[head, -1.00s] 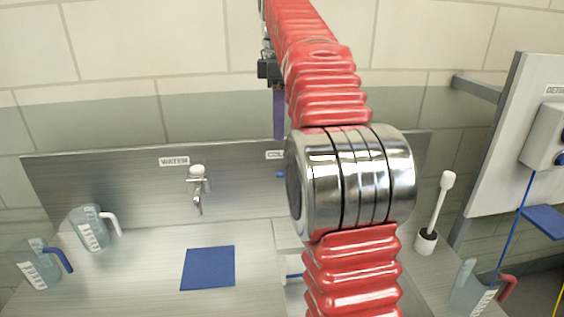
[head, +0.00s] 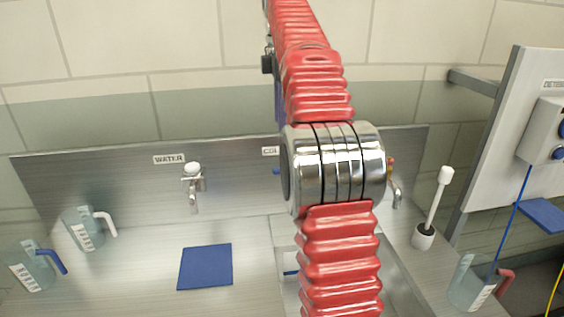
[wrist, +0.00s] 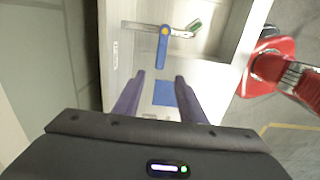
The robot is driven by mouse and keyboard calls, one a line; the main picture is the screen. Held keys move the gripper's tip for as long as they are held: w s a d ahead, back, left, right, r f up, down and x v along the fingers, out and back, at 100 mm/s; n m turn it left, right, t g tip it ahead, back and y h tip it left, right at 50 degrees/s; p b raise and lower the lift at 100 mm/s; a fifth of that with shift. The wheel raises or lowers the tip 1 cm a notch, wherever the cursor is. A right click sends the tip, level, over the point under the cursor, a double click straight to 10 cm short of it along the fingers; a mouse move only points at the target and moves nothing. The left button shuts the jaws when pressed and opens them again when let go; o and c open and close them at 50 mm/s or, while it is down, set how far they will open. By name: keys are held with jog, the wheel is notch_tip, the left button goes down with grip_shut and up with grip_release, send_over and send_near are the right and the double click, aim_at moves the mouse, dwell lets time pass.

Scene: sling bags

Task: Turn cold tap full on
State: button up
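The cold tap's blue lever (wrist: 162,48) shows in the wrist view, with an orange pivot at its top end and a pipe running across there. In the head view only a small blue bit of it (head: 276,171) shows below the partly hidden cold label (head: 269,151); my red arm covers the rest. My gripper (wrist: 159,76) is open, its two purple fingers apart with nothing held. In the head view my arm mostly hides the gripper.
A water tap (head: 193,183) stands left on the steel backsplash, with a blue mat (head: 205,267) in front. Jugs (head: 84,228) stand at left and another (head: 470,285) at right. A white brush (head: 432,215) stands right of another tap spout (head: 396,193).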

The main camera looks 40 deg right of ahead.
jog(key=shift+f, duration=6.5)
jog(key=shift+c, duration=0.3)
grip_shut()
